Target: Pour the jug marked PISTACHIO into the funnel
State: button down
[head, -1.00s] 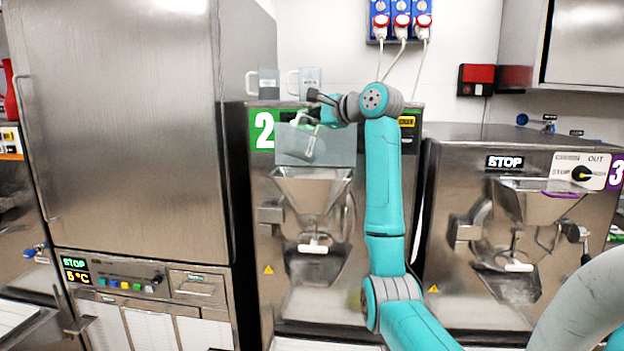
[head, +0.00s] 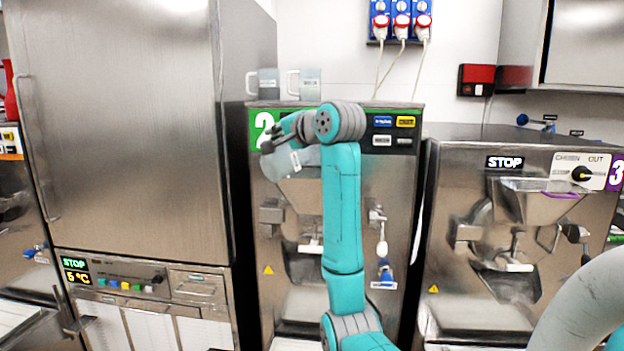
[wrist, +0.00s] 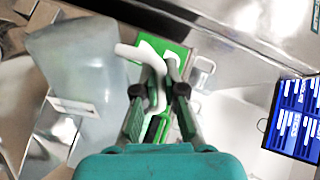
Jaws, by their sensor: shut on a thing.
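My gripper (wrist: 158,78) is shut on the pale handle of a grey translucent jug (wrist: 68,70). The jug also shows in the head view (head: 277,168), tilted, in front of machine 2. Its label is too small and blurred to read, so I cannot tell whether it says PISTACHIO. The steel funnel (head: 304,194) of machine 2 is below and behind the jug, partly hidden by the jug and my arm. I cannot see any contents flowing, nor tell whether the jug touches the funnel.
Two more labelled jugs, a left one (head: 268,83) and a right one (head: 309,84), stand on top of machine 2. A tall steel cabinet (head: 130,130) stands close on the left. Machine 3 (head: 520,220) stands on the right, with a narrow gap between.

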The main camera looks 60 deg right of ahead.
jog(key=shift+w+a+n+h, duration=0.2)
jog(key=shift+a+n+h, duration=0.1)
jog(key=shift+a+n, duration=0.5)
jog(key=shift+w+a+f+n, duration=0.1)
jog(key=shift+a+f+n, duration=0.15)
jog(key=shift+f+n, duration=0.15)
jog(key=shift+w+a+f+n, duration=0.1)
jog(key=shift+a+f+n, duration=0.15)
jog(key=shift+f, duration=0.25)
jog(key=shift+a+n+h, duration=0.15)
jog(key=shift+n+h, duration=0.15)
jog(key=shift+n, duration=0.05)
jog(key=w+a+f+n+h+b, duration=0.1)
jog(key=a+f+n, duration=0.2)
jog(key=f, duration=0.3)
jog(key=w+a+f+n+t+h+b, duration=0.1)
jog(key=a+f+n, duration=0.2)
jog(key=f+n, duration=0.3)
jog(key=shift+a+f, duration=0.4)
jog(key=shift+f, duration=0.15)
jog(key=shift+w, duration=0.1)
